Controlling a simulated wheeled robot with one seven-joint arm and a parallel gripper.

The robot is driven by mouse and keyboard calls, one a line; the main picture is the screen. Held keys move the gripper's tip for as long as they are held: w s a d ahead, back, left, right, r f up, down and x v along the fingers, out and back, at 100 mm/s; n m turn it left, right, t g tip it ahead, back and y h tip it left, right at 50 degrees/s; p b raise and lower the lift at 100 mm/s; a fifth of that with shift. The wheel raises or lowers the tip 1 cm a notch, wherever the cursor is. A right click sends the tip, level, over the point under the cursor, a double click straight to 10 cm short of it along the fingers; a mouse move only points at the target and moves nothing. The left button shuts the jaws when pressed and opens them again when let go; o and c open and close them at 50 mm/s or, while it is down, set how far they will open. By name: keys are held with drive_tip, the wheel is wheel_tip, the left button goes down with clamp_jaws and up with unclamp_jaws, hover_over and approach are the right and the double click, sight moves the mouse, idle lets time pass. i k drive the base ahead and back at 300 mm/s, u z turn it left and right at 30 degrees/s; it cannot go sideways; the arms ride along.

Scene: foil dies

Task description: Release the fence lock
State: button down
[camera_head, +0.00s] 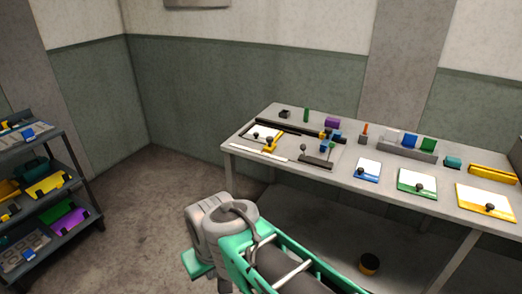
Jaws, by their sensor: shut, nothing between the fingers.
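The work table (345,150) stands at the right. On its left part lies a flat fixture with a white plate (262,132), a yellow angled piece (272,144) with dark knobs, and a long dark rail (293,128) behind. A dark base with an upright ball-topped lever (303,148) stands just right of the yellow piece. I cannot tell which of these small parts is the fence lock, or whether it is locked. My arm reaches across the lower middle in front of the table. My gripper's fingers do not show in this view.
Blue (366,170), green (417,184) and yellow (486,202) framed plates with knobs lie along the table's front. A grey rack (405,149) holds coloured blocks behind them. A shelf (45,178) stands at far left. Floor between shelf and table is clear.

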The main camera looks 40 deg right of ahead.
sight(302, 147)
drive_tip(key=u, duration=0.3)
drive_tip(key=i, duration=1.1)
drive_tip(key=z, duration=0.35)
